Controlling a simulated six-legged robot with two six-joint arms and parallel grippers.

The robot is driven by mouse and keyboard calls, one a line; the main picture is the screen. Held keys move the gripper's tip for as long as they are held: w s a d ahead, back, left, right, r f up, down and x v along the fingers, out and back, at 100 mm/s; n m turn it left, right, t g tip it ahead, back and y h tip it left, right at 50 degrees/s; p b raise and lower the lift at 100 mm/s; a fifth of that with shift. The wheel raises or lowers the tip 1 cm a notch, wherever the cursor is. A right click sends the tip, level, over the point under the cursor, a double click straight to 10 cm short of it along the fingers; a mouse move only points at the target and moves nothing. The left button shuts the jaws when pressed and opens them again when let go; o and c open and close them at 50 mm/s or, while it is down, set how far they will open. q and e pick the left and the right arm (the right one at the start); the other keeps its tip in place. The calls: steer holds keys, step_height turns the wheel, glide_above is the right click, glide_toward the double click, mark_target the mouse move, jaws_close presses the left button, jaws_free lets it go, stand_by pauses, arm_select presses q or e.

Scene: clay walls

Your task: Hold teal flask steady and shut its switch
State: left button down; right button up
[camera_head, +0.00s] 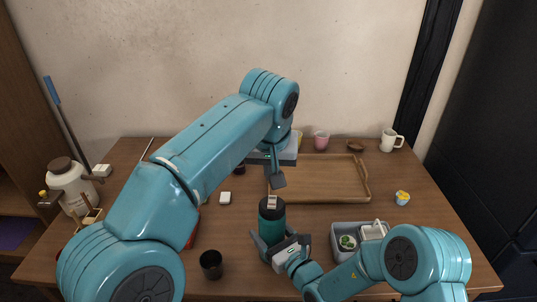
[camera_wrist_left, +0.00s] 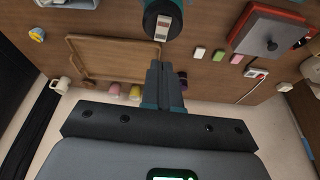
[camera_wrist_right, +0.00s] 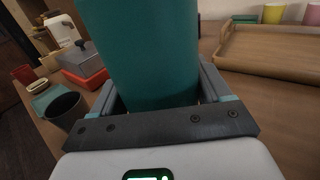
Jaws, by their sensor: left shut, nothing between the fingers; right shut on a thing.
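The teal flask (camera_head: 272,222) stands upright on the wooden table with a dark top that carries a small pale switch (camera_head: 271,202). In the left wrist view the switch (camera_wrist_left: 162,28) shows on the round dark top at the upper edge. My right gripper (camera_head: 274,246) is shut on the flask low on its body; in the right wrist view the flask (camera_wrist_right: 146,55) fills the space between the fingers. My left gripper (camera_head: 279,182) is shut and empty, above and just behind the flask top, apart from it. Its closed fingers (camera_wrist_left: 165,80) point towards the flask in the left wrist view.
A wooden tray (camera_head: 325,180) lies behind and right of the flask. A dark cup (camera_head: 211,264) stands front left, and a grey bin (camera_head: 345,229) with items stands right. A white mug (camera_head: 391,140), pink cup (camera_head: 321,140) and white jar (camera_head: 73,184) stand farther out.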

mark_target(272, 197)
arm_select(q)
steer(key=x, duration=0.2)
steer(key=s+x, duration=0.1)
steer(key=x, duration=0.5)
steer(key=shift+s+a+f, duration=0.1)
steer(key=shift+s+f, duration=0.15)
steer(key=shift+f, duration=0.1)
steer(key=shift+w, duration=0.45)
arm_select(e)
steer(key=shift+s, duration=0.1)
steer(key=shift+f, duration=0.1)
arm_select(q)
steer(key=v, duration=1.5)
steer(key=shift+s+a, duration=0.2)
steer(key=shift+s, duration=0.05)
arm_select(e)
steer(key=o, duration=1.4)
steer(key=shift+c, duration=0.2)
